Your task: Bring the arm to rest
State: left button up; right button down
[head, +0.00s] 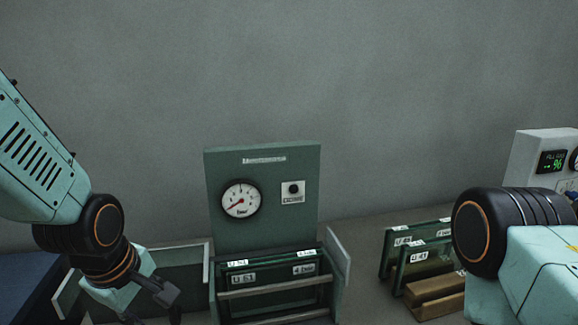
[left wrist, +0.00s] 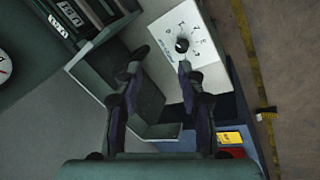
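My left arm (head: 45,160) comes in from the left in the head view and bends down at a black joint. My left gripper (head: 155,303) hangs low over a green-walled open tray (head: 180,256), left of the gauge station. In the left wrist view my left gripper (left wrist: 160,65) has its two dark fingers spread apart with nothing between them. A white panel with a black knob (left wrist: 182,45) lies beyond the fingertips. My right arm (head: 540,265) shows at the right edge; its gripper is out of view.
A green gauge panel (head: 264,165) stands behind a slot holding labelled frames (head: 275,278). More frames (head: 425,262) stand in a wooden rack (head: 437,298) at right. A white display unit (head: 530,155) stands behind. The left wrist view shows a blue box (left wrist: 228,122) and yellow-black floor tape (left wrist: 255,75).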

pick_arm(q)
jog(key=s+f+m+b, duration=0.2)
jog(key=f+m+b, duration=0.2)
jog(key=f, duration=0.5)
jog(key=s+f+m+t+b, duration=0.1)
jog(key=s+f+m+b, duration=0.2)
jog(key=f, duration=0.6)
jog(key=s+f+m+b, duration=0.1)
jog(key=f+m+b, duration=0.35)
jog(key=f, duration=0.45)
jog(key=s+f+m+g+b, duration=0.2)
jog(key=s+f+b, duration=0.6)
jog(key=s+f, duration=1.2)
jog(key=f+g, duration=0.1)
jog(key=g, duration=0.1)
jog(key=shift+s+g+b, duration=0.35)
jog(key=shift+s+g, duration=0.05)
jog(key=shift+a, duration=0.1)
